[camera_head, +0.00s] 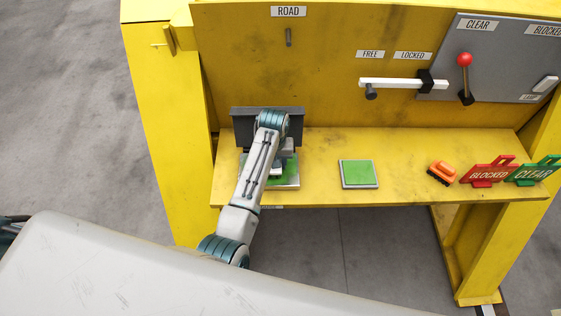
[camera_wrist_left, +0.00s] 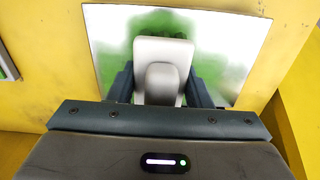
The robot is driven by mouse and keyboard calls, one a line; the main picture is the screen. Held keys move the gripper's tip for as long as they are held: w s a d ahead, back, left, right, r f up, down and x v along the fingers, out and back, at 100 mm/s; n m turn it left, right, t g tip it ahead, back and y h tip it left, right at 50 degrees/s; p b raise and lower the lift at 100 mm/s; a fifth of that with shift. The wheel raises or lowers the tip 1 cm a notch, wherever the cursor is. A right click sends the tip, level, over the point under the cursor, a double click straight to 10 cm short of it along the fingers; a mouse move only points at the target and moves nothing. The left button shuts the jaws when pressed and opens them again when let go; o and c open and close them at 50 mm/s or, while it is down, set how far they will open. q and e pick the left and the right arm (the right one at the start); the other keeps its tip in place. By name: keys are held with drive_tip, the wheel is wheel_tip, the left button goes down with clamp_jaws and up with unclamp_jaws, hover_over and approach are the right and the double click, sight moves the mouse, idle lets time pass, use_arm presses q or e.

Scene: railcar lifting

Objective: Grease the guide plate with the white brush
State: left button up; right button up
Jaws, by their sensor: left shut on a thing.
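My left gripper (camera_head: 277,170) is over the left part of the yellow shelf. In the left wrist view its fingers (camera_wrist_left: 158,88) are shut on the pale grey-white brush (camera_wrist_left: 160,50). The brush is over the guide plate (camera_wrist_left: 112,24), a white plate smeared with blurred green. The plate's edge shows below the gripper in the head view (camera_head: 290,184). The bristles are hidden, so I cannot tell whether they touch the plate. A green pad with a grey rim (camera_head: 359,173) lies to the right on the shelf. My right gripper is not in view.
Right on the yellow shelf (camera_head: 400,150) are an orange block (camera_head: 442,173), a red BLOCKED sign (camera_head: 488,172) and a green CLEAR sign (camera_head: 535,171). Above are a white bar (camera_head: 395,83) and a red-knobbed lever (camera_head: 465,75). The shelf beside the green pad is bare.

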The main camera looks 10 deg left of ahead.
sight(241, 163)
use_arm(q)
drive_tip(key=shift+s+a+f, duration=0.1)
drive_tip(key=shift+s+a, duration=0.35)
drive_tip(key=shift+a, duration=1.4)
drive_tip(key=shift+s+a+f, duration=0.1)
drive_tip(key=shift+s+a, duration=0.35)
drive_tip(key=shift+a, duration=1.35)
drive_tip(key=shift+s+a+f, duration=0.1)
drive_tip(key=shift+s+a, duration=0.35)
drive_tip(key=shift+a, duration=1.4)
drive_tip(key=shift+w+a, duration=0.25)
drive_tip(key=shift+w, duration=0.95)
drive_tip(key=shift+w+d, duration=0.1)
drive_tip(key=shift+d, duration=0.55)
drive_tip(key=shift+w+d+f, duration=0.1)
drive_tip(key=shift+w+d, duration=0.45)
drive_tip(key=shift+d, duration=1.7)
drive_tip(key=shift+w+d+f, duration=0.1)
drive_tip(key=shift+w+d, duration=0.5)
drive_tip(key=shift+d, duration=1.6)
drive_tip(key=shift+w+d+f, duration=0.1)
drive_tip(key=shift+w+d, duration=0.45)
drive_tip(key=shift+d, duration=1.7)
drive_tip(key=shift+w+d+r, duration=0.1)
drive_tip(key=shift+w+d, duration=0.15)
drive_tip(key=shift+d, duration=0.7)
drive_tip(key=shift+w+d, duration=0.2)
drive_tip(key=shift+d, duration=0.7)
drive_tip(key=shift+r, duration=0.1)
